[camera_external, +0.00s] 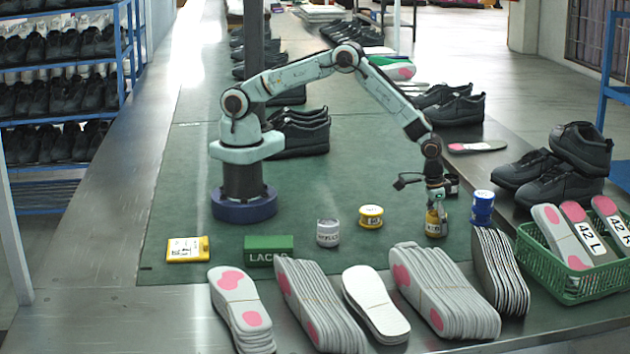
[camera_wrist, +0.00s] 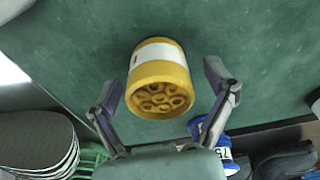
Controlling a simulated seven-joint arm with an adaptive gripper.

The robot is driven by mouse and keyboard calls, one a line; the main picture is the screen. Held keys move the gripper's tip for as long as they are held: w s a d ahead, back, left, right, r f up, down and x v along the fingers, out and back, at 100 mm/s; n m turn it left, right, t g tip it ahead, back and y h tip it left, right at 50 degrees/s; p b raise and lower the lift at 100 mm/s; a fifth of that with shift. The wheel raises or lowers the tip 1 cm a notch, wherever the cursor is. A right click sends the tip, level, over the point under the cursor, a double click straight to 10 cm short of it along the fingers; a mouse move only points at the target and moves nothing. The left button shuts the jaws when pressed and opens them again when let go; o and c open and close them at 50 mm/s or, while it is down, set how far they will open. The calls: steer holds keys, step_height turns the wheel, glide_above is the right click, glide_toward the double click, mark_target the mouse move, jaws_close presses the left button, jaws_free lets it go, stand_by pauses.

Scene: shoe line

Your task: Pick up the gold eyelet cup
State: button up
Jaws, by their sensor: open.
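The gold eyelet cup (camera_wrist: 160,72) is a yellow cup with a white label band and gold rings showing in its open top. In the external view the yellow cup (camera_external: 436,226) stands on the green mat directly under my gripper (camera_external: 437,204). In the wrist view my gripper (camera_wrist: 162,84) is open, with one finger on each side of the cup. Gaps show between the cup and both fingers. The fingertips are small and partly hard to make out in the external view.
A blue cup (camera_external: 482,207) stands close on the right. A yellow tin (camera_external: 371,217), a white cup (camera_external: 328,233) and a green box (camera_external: 268,250) stand to the left. Insole stacks (camera_external: 445,290) lie in front, with a green basket (camera_external: 570,280) at right.

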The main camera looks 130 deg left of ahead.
steer(key=c, duration=1.3)
